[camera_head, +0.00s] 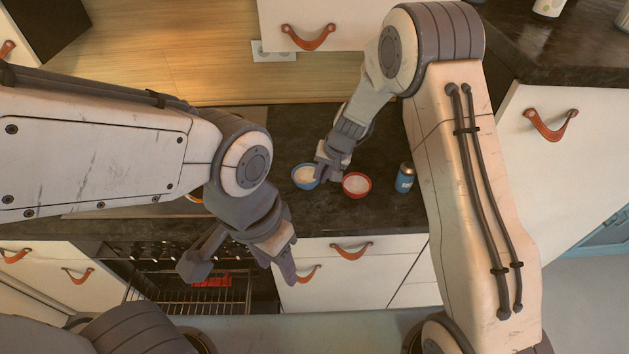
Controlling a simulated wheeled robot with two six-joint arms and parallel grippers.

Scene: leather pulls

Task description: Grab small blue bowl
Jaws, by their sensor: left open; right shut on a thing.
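A small blue bowl (305,177) with a pale inside stands on the dark counter (384,145) in the head view. My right gripper (322,174) is at the bowl's right side and is shut on its rim. The gripper hides part of that side of the bowl. My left gripper (242,271) is open and empty, in front of the counter and above the open oven. I cannot tell whether the bowl is lifted off the counter.
A small red bowl (357,185) stands just right of the blue bowl. A blue can (404,178) stands farther right. The open oven (190,290) with a rack and a red thing inside is below my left gripper. White drawers (350,275) have leather pulls.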

